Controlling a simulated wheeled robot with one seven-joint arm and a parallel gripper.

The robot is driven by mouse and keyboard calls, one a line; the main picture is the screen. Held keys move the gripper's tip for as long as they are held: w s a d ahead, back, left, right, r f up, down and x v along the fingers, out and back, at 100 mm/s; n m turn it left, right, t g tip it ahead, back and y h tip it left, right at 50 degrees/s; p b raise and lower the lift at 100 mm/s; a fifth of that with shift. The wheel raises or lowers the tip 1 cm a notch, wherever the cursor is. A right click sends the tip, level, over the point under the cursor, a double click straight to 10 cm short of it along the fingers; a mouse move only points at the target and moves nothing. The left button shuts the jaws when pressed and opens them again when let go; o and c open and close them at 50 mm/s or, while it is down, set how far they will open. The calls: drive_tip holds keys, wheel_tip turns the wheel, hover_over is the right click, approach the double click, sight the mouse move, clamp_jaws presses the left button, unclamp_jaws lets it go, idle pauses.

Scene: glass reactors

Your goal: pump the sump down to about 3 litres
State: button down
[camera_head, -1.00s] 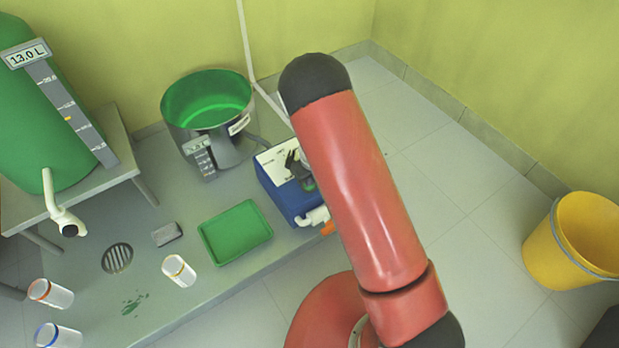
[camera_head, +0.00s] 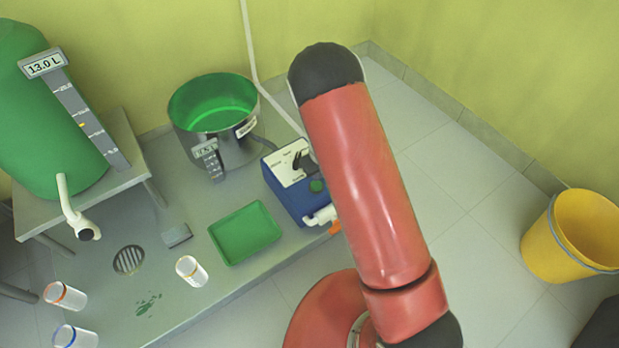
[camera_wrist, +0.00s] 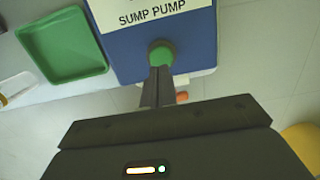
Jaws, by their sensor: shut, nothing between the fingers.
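The sump is a steel pot (camera_head: 237,150) with green liquid in it. Its level readout (camera_head: 205,148) is too small to read surely. The blue sump pump (camera_head: 286,197) stands to its right, with a white labelled top and a dark part on it that I cannot identify. A round green button shows on the pump in the head view (camera_head: 316,186) and in the wrist view (camera_wrist: 161,54). My gripper (camera_wrist: 160,73) is shut and empty, its fingertips at the button's near edge in the wrist view. I cannot tell if they touch it. In the head view my arm hides the gripper.
A green tank (camera_head: 40,125) reading 13.0 L, with a white tap (camera_head: 75,215), stands on a grey stand at left. A green tray (camera_head: 245,232), a drain (camera_head: 129,260) and several beakers lie in front. A yellow bucket (camera_head: 548,245) is at right on clear floor.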

sight(319, 187)
wheel_tip(319, 187, up, 9)
drive_tip(key=p, duration=0.1)
drive_tip(key=shift+s+d+r, duration=0.15)
drive_tip(key=shift+s+d, duration=0.1)
drive_tip(key=shift+d, duration=0.1)
idle(0.5)
